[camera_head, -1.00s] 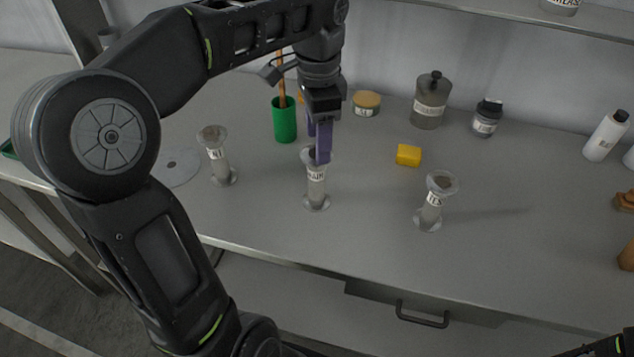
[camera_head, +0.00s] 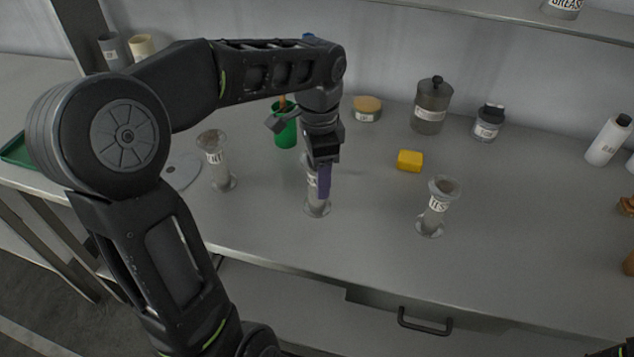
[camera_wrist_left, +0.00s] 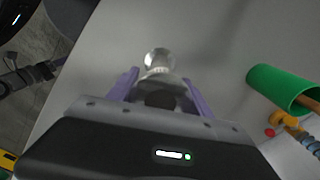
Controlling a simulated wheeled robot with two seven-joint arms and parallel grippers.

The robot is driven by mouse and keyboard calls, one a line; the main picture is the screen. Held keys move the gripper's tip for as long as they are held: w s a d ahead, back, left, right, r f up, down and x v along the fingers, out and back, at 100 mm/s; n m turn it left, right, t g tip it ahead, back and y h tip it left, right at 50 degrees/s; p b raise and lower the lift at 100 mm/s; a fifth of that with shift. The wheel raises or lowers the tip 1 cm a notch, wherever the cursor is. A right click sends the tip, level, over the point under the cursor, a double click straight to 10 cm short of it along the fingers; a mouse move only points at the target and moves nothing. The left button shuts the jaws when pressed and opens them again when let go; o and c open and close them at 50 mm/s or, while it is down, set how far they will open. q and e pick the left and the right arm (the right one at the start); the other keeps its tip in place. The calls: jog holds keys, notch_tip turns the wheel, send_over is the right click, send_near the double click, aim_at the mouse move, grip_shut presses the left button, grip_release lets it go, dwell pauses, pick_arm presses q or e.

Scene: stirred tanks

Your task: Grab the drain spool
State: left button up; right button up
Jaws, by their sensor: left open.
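The drain spool (camera_head: 314,207) is the middle one of three grey flanged spools, upright on the bench; only part of its label shows behind my gripper. My left gripper (camera_head: 318,188) is lowered over it from above, with purple fingers open. In the left wrist view the spool (camera_wrist_left: 158,60) stands between the two spread fingers (camera_wrist_left: 160,82), its dark top close to the palm. I cannot tell if either finger touches it. What seems to be my right gripper (camera_wrist_left: 48,70) shows small at the wrist view's left edge; its jaws are unclear.
A similar spool (camera_head: 218,165) stands to the left and another, labelled TES (camera_head: 435,210), to the right. A green cup (camera_head: 285,132) with a brush-like handle is close behind my gripper. A yellow block (camera_head: 409,160) lies right of it. The bench front is clear.

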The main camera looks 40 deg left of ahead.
pick_arm(q)
jog(key=shift+f, duration=0.65)
jog(key=c, duration=1.2)
jog(key=shift+o, duration=0.2)
jog(key=shift+r, duration=0.15)
notch_tip(320, 180, up, 6)
jog(key=shift+r, duration=0.25)
notch_tip(320, 180, up, 3)
jog(key=shift+r+p, duration=0.2)
jog(key=shift+p, duration=0.5)
jog(key=shift+f, duration=0.1)
